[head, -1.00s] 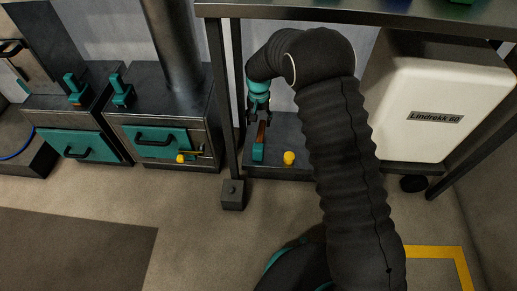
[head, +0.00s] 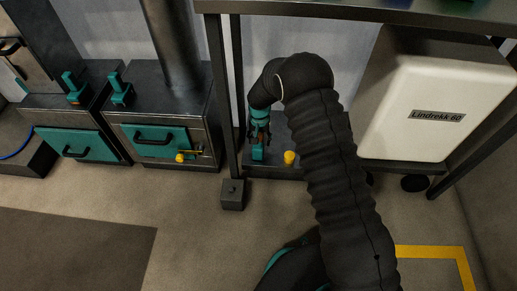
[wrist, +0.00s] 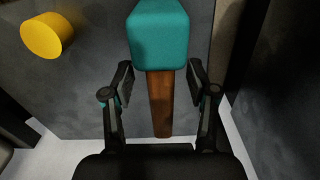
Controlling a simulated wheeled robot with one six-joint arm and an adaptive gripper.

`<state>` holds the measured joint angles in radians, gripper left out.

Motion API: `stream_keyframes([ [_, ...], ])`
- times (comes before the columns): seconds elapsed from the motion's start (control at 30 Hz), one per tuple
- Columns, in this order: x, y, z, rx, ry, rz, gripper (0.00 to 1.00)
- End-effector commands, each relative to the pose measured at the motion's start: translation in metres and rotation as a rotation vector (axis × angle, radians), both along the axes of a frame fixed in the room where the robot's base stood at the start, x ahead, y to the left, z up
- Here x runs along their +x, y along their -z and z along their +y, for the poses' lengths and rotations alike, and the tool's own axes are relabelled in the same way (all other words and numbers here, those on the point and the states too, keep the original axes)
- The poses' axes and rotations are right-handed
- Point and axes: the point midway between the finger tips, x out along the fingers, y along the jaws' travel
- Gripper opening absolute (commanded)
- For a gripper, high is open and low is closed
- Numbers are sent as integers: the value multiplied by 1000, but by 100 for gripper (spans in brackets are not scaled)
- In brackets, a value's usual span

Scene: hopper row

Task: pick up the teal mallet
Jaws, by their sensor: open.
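The teal mallet (wrist: 158,38) lies on a dark grey shelf (wrist: 85,75), its teal head at the top of the wrist view and its brown wooden handle (wrist: 160,105) running down toward me. In the head view the mallet's teal head (head: 258,153) shows just below my gripper (head: 259,136), which hides most of the handle. My gripper also shows in the wrist view (wrist: 160,78), open, with one finger on each side of the handle near the head. Gaps show between the fingers and the handle.
A yellow cylinder (wrist: 46,36) stands on the shelf beside the mallet, also in the head view (head: 290,158). A dark table leg (head: 220,100) rises close to the left. A white Lindrekk 60 box (head: 425,100) is at right. Two stoves with teal doors (head: 153,141) stand at left.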

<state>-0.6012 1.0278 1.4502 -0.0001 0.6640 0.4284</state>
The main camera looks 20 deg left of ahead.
Motion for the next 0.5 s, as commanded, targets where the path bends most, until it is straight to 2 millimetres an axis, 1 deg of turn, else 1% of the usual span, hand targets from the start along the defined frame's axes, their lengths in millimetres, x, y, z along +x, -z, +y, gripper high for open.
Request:
stream_keyframes([
  [0.03, 0, 6, 0, 0, 0, 0, 58],
  [0.1, 0, 9, 0, 0, 0, -1, 58],
  [0.27, 0, 9, 0, 0, 0, -1, 58],
  [0.3, 0, 9, 0, 0, 0, -1, 56],
  [0.37, 0, 9, 0, 0, 0, -1, 41],
  [0.4, 0, 9, 0, 0, 0, -1, 31],
  [0.47, 0, 9, 0, 0, 0, -1, 16],
  [0.5, 0, 9, 0, 0, 0, -1, 6],
])
